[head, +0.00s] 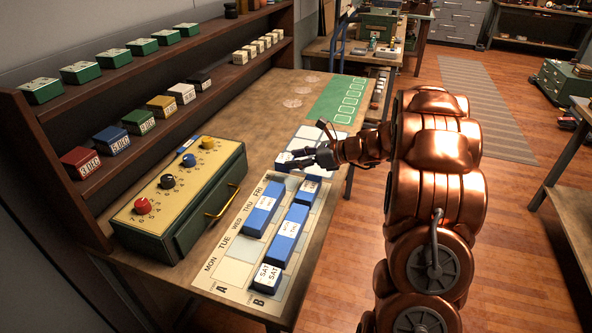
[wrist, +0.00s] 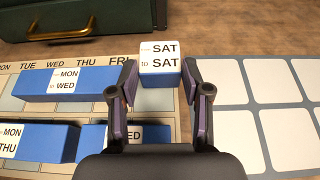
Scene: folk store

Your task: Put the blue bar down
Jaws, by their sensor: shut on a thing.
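My gripper (head: 300,160) is over the far end of the day board. In the wrist view its two fingers (wrist: 160,92) are shut on a short blue bar (wrist: 160,62) with a white top reading "SAT to SAT". The bar shows just right of the FRI label; I cannot tell whether it touches the board. The day board (head: 228,268) has columns MON to FRI and rows A and B.
A green box with knobs (head: 185,195) and a brass handle stands left of the board. A white-celled panel (wrist: 250,140) lies right of the bar in the wrist view. A green mat (head: 338,98) lies farther back. Shelves (head: 60,110) with coloured blocks line the left wall.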

